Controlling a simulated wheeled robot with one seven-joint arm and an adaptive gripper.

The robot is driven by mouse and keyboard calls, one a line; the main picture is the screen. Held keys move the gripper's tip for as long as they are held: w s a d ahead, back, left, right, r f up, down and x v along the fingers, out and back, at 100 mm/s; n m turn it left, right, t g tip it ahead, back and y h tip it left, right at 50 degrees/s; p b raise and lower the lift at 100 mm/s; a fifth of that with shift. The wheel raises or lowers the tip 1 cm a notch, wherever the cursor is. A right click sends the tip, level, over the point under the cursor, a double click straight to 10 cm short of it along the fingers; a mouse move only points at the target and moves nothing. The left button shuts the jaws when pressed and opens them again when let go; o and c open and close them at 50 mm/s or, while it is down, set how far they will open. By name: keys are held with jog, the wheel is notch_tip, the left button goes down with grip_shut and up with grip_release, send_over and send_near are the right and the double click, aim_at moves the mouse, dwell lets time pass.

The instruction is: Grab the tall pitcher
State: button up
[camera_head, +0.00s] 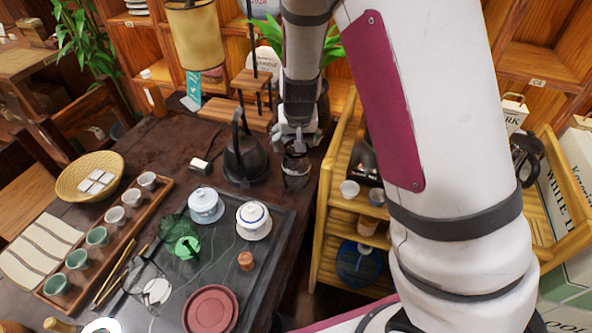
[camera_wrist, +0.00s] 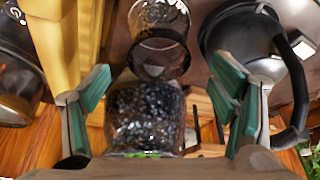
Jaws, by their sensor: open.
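A tall clear glass vessel (camera_head: 296,174), which looks like the tall pitcher, stands near the right edge of the dark table. It also shows at the top middle of the wrist view (camera_wrist: 160,22). My gripper (camera_head: 294,138) is beside it on its far side, pointing down, and partly overlaps it in the head view. In the wrist view the green-padded fingers (camera_wrist: 162,88) are spread wide with nothing pinched. A glass jar with dark grainy contents (camera_wrist: 145,115) shows between them, in front of the vessel's lower picture edge. I cannot tell whether any finger touches glass.
A black kettle (camera_head: 245,160) stands close to the left, its looped handle (camera_wrist: 292,85) near one finger. A yellow wooden shelf (camera_head: 336,165) is close on the right. A tea tray (camera_head: 270,262) with lidded white bowls lies nearer.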

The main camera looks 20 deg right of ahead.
aim_at(296, 166)
jog(key=x, duration=0.5)
jog(key=shift+s, duration=0.25)
grip_shut()
